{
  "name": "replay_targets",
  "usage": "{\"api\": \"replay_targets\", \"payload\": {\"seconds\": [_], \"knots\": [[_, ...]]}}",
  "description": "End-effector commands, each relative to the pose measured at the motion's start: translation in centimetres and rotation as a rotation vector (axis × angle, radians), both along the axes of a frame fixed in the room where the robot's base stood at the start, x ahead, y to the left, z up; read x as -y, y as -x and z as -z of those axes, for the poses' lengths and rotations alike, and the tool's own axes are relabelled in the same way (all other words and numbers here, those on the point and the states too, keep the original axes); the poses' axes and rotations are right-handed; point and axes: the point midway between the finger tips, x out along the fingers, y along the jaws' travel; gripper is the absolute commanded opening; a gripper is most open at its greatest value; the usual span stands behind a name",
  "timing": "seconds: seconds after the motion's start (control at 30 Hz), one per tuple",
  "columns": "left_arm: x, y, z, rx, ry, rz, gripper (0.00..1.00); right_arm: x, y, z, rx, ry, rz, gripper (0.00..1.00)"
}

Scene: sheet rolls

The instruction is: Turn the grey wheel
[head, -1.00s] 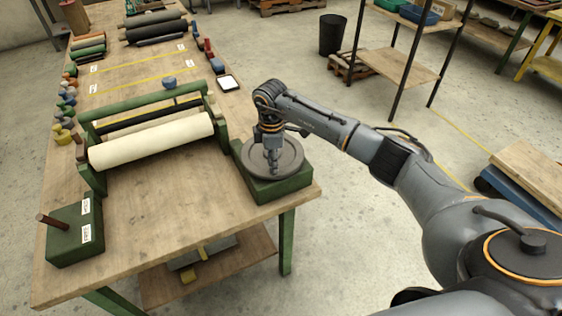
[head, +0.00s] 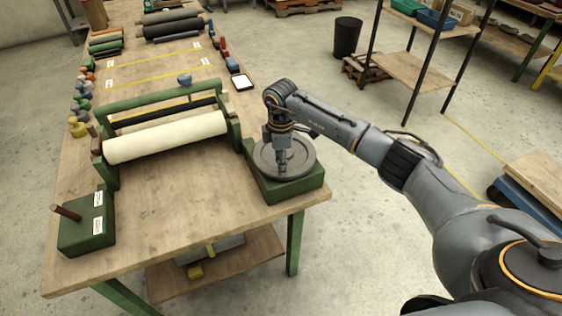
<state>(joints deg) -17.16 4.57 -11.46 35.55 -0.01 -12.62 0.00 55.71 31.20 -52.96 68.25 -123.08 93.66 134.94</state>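The grey wheel (head: 303,163) is a flat disc lying on a green block (head: 298,189) at the table's right front corner. My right gripper (head: 282,168) points down at the wheel's middle, with its fingertips at or just above the disc. Its fingers look close together, but they are too small to tell open from shut, and any handle there is hidden. My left gripper is out of view.
Left of the wheel, a cream roll (head: 165,138) sits in a green frame (head: 105,172). A green block with a brown peg (head: 66,212) stands at the front left of the wooden table (head: 190,230). Bare tabletop lies between. A black bin (head: 346,38) stands on the floor behind.

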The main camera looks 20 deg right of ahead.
Motion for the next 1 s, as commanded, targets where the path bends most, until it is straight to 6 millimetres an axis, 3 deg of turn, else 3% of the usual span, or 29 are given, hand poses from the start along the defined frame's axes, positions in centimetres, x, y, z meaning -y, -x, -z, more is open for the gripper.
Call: {"api": "replay_targets", "payload": {"seconds": [0.27, 0.7, 1.0], "knots": [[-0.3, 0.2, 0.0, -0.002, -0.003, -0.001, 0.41, 0.1, 0.0, -0.9, 0.000, 0.002, 0.002, 0.41], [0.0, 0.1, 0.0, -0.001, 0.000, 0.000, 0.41, 0.0, -0.1, -9.6, 0.003, 0.002, -0.001, 0.41], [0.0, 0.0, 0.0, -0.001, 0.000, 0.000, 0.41, -0.1, 0.0, -11.9, -0.002, 0.002, 0.000, 0.41]]}}
